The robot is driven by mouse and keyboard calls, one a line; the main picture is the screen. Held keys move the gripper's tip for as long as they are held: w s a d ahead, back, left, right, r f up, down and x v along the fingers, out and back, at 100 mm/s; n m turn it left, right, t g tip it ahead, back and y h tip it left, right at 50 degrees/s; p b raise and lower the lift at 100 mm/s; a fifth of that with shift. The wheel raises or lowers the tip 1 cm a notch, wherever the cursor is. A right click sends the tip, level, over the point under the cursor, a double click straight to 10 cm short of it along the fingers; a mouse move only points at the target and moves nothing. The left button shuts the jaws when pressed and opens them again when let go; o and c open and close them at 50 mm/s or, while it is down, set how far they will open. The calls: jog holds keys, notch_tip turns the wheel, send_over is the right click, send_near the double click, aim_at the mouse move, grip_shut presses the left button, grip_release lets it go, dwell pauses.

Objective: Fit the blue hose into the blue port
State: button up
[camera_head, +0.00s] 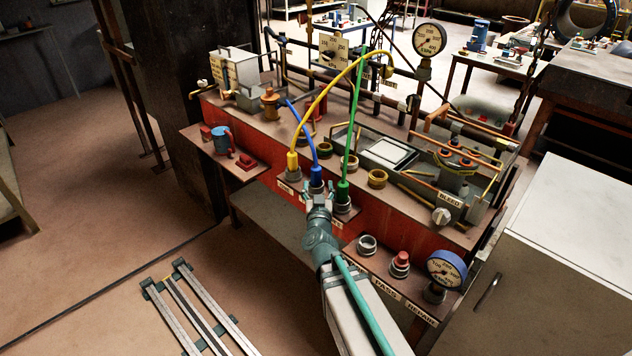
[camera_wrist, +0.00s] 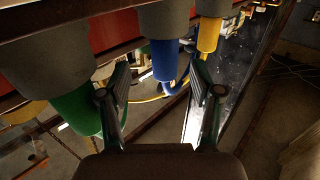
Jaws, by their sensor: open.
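The blue hose (camera_head: 303,120) arcs down to a blue end fitting (camera_head: 316,177) that stands upright in a grey collar (camera_head: 316,189) on the front ledge. My gripper (camera_head: 318,196) is at this collar, reaching in from the front. In the wrist view, the blue fitting (camera_wrist: 163,60) hangs from a grey collar (camera_wrist: 162,18) between the two spread fingers of my gripper (camera_wrist: 158,72). Gaps show on both sides of it. I cannot make out which socket is the blue port; several ring sockets (camera_head: 377,179) stand on the bench top behind the ledge.
The yellow hose fitting (camera_head: 292,161) stands close left of the blue one, and the green fitting (camera_head: 343,191) close right. Their hoses arch above. A grey-ringed socket (camera_head: 367,244), red knob (camera_head: 400,262) and blue gauge (camera_head: 446,269) are on the right front ledge. A white cabinet (camera_head: 560,250) stands at right.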

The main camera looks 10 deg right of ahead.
aim_at(316, 179)
jog(key=shift+w+d+p, duration=0.2)
jog(key=shift+w+p, duration=0.25)
jog(key=shift+w, duration=2.5)
jog(key=shift+s+r, duration=0.1)
grip_shut()
